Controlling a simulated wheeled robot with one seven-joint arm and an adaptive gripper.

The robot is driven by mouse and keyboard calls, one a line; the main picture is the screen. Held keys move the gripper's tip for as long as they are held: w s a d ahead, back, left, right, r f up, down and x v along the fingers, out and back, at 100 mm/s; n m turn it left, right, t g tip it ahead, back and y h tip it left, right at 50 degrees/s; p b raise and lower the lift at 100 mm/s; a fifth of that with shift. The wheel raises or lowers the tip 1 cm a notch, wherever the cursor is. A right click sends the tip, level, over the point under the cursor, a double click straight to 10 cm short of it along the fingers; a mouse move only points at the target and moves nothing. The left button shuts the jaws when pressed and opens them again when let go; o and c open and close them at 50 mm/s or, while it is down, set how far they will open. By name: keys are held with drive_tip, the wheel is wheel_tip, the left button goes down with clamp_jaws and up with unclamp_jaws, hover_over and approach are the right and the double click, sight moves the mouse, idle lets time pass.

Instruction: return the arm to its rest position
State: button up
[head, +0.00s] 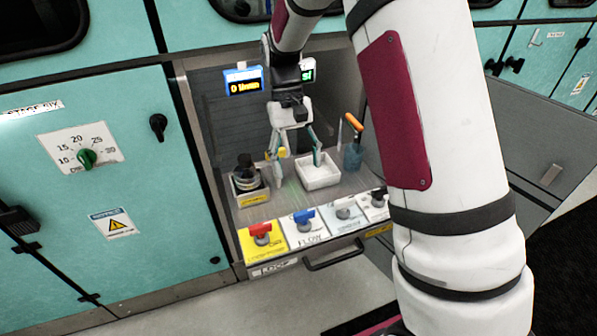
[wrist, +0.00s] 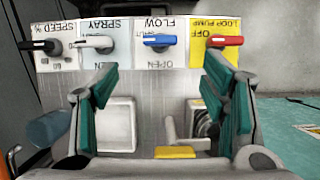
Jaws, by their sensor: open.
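My gripper (head: 298,150) is inside the recessed bay in the head view, fingers pointing down and spread apart. It holds nothing. Its teal finger pads (wrist: 165,95) show wide apart in the wrist view. A white square tray (head: 319,173) lies on the bay floor below and beside the right finger; it also shows between the fingers in the wrist view (wrist: 116,125). My white arm with a dark red panel fills the right of the head view and hides part of the bay's right side.
A dark-capped jar (head: 246,178) stands at the bay's left. A blue cup (head: 352,157) with an orange-handled tool stands right of the tray. Red (head: 260,230) and blue (head: 304,216) valve handles line the front panel. A small display (head: 243,81) is behind. A drawer handle (head: 335,257) juts out below.

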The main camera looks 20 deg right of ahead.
idle(0.4)
drive_tip(key=s+r+t+p, duration=0.25)
drive_tip(key=s+r, duration=0.35)
drive_tip(key=r, duration=0.4)
drive_tip(key=s+r+t+p, duration=0.1)
drive_tip(key=s+r+p, duration=0.2)
drive_tip(key=s+r, duration=0.5)
drive_tip(key=s+r+t+p, duration=0.2)
drive_tip(key=s+r+p, duration=0.1)
drive_tip(key=s, duration=0.5)
drive_tip(key=s+r+t+p, duration=0.3)
drive_tip(key=s+r, duration=0.3)
drive_tip(key=s, duration=0.2)
drive_tip(key=shift+d, duration=0.15)
